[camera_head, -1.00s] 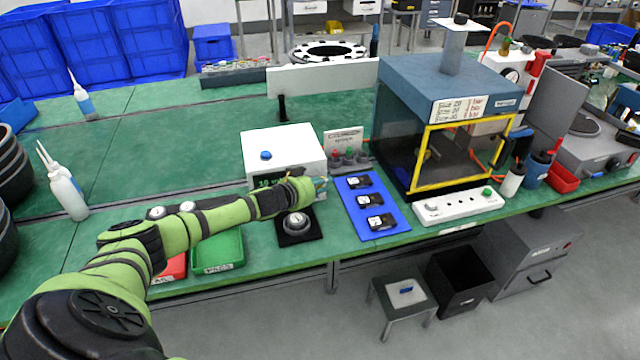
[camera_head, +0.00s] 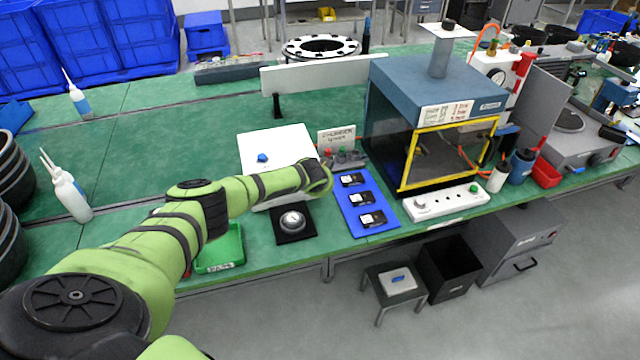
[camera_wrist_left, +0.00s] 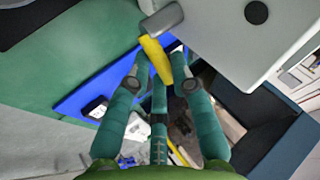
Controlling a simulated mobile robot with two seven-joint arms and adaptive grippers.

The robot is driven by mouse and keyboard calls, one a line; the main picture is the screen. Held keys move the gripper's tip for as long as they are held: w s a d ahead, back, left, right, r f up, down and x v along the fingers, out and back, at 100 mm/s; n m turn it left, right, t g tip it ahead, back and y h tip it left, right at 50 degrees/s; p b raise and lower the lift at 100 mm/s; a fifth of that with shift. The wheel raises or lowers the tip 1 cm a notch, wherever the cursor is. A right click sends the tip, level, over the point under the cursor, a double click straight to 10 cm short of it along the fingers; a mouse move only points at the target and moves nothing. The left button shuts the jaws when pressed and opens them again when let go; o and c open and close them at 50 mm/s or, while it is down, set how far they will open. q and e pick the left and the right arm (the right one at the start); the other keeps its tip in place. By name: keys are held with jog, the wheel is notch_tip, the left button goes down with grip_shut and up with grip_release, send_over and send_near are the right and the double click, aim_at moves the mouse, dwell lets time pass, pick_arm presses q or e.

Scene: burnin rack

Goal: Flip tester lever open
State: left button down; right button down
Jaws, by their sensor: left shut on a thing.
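The tester is a white box (camera_head: 285,146) with a blue button on top, at the middle of the bench in the head view. Its pale casing also fills the upper right of the left wrist view (camera_wrist_left: 228,45). A yellow lever (camera_wrist_left: 152,48) sticks out from a metal pivot (camera_wrist_left: 161,20) at the casing's edge. My left gripper (camera_wrist_left: 160,68) has its teal fingers closed around the lever's outer part. In the head view my forearm reaches to the tester's right side and hides the lever and most of the fingers. My right gripper is not in view.
A blue tray (camera_head: 384,225) with three black modules lies right of the tester. A black pad with a round dial (camera_head: 293,221) and a green bin (camera_head: 220,250) lie in front. A blue chamber (camera_head: 435,85) with a yellow-framed window stands to the right. Open bench lies behind left.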

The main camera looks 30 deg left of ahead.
pick_arm(q)
jog(key=g+y+b, duration=0.1)
jog(key=b, duration=0.2)
jog(key=f+m+g+y+b, duration=0.1)
jog(key=b, duration=0.2)
jog(key=w+f+g+y+b, duration=0.1)
jog(key=g+b, duration=0.1)
jog(key=b, duration=0.1)
jog(key=shift+d+f+m+b, duration=0.2)
jog(key=shift+d+m+b, duration=0.1)
jog(key=shift+d+m, duration=0.1)
jog(key=shift+s+r+g+y+b, duration=0.15)
jog(key=shift+g+y+b, duration=0.2)
jog(key=shift+b, duration=0.5)
jog(key=c, duration=1.3)
grip_release()
jog(key=shift+c, duration=0.2)
jog(key=v, duration=1.2)
